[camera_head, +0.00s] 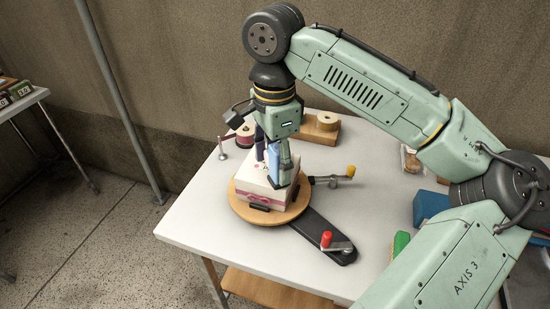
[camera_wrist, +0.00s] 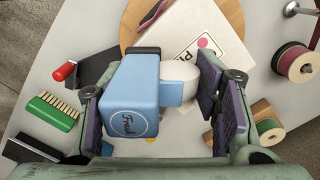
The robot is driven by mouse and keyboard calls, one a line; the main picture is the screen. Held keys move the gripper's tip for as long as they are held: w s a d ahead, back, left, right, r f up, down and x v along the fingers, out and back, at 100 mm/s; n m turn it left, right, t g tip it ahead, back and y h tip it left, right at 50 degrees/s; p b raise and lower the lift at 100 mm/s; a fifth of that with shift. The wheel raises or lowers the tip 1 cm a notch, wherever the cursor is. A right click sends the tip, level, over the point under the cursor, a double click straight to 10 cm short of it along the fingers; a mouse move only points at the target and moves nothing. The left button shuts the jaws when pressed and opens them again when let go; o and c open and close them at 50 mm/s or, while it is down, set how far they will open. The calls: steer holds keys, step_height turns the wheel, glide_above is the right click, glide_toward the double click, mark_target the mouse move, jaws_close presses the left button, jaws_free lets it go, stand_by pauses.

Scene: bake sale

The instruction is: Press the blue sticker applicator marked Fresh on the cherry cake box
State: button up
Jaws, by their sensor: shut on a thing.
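My gripper (camera_head: 276,163) is shut on the blue sticker applicator (camera_head: 274,160), low over a white box (camera_head: 251,178) with a pink band on its side. In the wrist view the applicator (camera_wrist: 129,95) shows a round mark that appears to read Fresh, between the pads of my gripper (camera_wrist: 160,102). A pale rounded part of it points towards the box. The box top (camera_wrist: 188,28) carries a pinkish-red dot and partly hidden letters that look like "PL"; I cannot read the full name. I cannot tell whether the applicator touches the box.
The box stands on a round wooden turntable (camera_head: 240,208) with a yellow-knobbed crank (camera_head: 350,171) and a red-knobbed lever (camera_head: 327,240). Ribbon spools (camera_head: 326,121) stand behind. A green brush (camera_head: 401,242) and a blue object (camera_head: 429,206) lie at right. The table's front left is clear.

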mark_target(275, 145)
step_height(275, 145, up, 5)
steer(key=p, duration=0.5)
steer(key=shift+r, duration=1)
